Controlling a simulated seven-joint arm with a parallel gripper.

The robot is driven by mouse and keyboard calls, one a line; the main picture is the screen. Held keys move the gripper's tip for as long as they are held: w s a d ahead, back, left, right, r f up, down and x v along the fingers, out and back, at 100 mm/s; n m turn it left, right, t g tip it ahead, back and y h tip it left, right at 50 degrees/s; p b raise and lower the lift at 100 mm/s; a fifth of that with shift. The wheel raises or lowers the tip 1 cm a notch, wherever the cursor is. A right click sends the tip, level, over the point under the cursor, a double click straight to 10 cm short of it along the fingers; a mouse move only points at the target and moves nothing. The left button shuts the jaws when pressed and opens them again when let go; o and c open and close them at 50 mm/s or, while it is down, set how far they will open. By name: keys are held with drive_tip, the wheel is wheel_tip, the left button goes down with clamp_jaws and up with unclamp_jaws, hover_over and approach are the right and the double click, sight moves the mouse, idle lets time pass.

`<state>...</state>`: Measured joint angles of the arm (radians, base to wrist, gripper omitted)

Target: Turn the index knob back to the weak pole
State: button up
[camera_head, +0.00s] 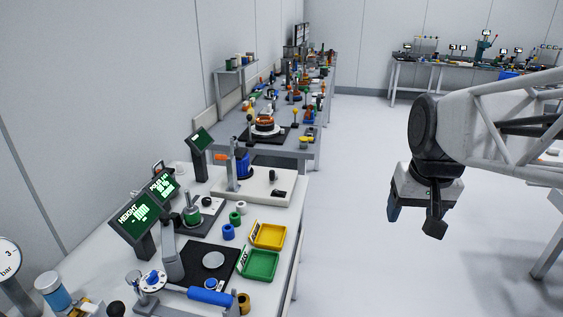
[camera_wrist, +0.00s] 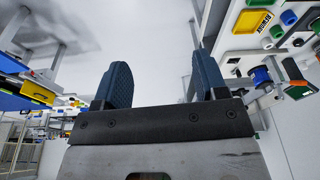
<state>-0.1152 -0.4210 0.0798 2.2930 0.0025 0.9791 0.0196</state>
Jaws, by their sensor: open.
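My gripper (camera_head: 414,212) hangs in the air over the floor, right of the benches. Its two fingers are apart and nothing is between them. It also shows in the wrist view (camera_wrist: 160,75), with blue pads and an empty gap. A small screen (camera_head: 164,186) on the near bench has a heading that seems to read "POLE"; its digits are too small to read. Near it a black base plate (camera_head: 206,222) carries a green-topped upright part (camera_head: 192,214). I cannot tell for sure which small part is the index knob, or where it points. The gripper is far from these things.
The near bench also holds a "HEIGHT" screen (camera_head: 136,217), a yellow tray (camera_head: 269,235), a green tray (camera_head: 260,264), a blue-handled tool (camera_head: 211,297) and a dial (camera_head: 152,281). A cluttered bench stands behind. The floor (camera_head: 350,220) between bench and arm is clear.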

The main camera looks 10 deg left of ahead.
drive_tip(key=w+a+r+n+g, duration=0.1)
drive_tip(key=w+a+r+n, duration=0.1)
drive_tip(key=w+a, duration=1.15)
drive_tip(key=w+a+r+n, duration=0.1)
drive_tip(key=w+a+r, duration=0.1)
drive_tip(key=w+a, duration=1.2)
drive_tip(key=w+a+f+n, duration=0.1)
drive_tip(key=w+a+f, duration=0.3)
drive_tip(key=a, duration=0.6)
drive_tip(key=w+a+f+n+g, duration=0.1)
drive_tip(key=w+a+f, duration=0.25)
drive_tip(key=a, duration=0.55)
drive_tip(key=w+a+f+n, duration=0.1)
drive_tip(key=w+a+f, duration=0.25)
drive_tip(key=a, duration=0.65)
drive_tip(key=s+a+f+n+g+h, duration=0.1)
drive_tip(key=a+f, duration=0.1)
drive_tip(key=f, duration=0.5)
drive_tip(key=s+a+f+n+g+h, duration=0.1)
drive_tip(key=s+a+f+g+h, duration=0.1)
drive_tip(key=f, duration=0.6)
drive_tip(key=shift+s+a+f+g+h, duration=0.25)
drive_tip(key=shift+a+g+h, duration=0.05)
drive_tip(key=shift+a, duration=0.35)
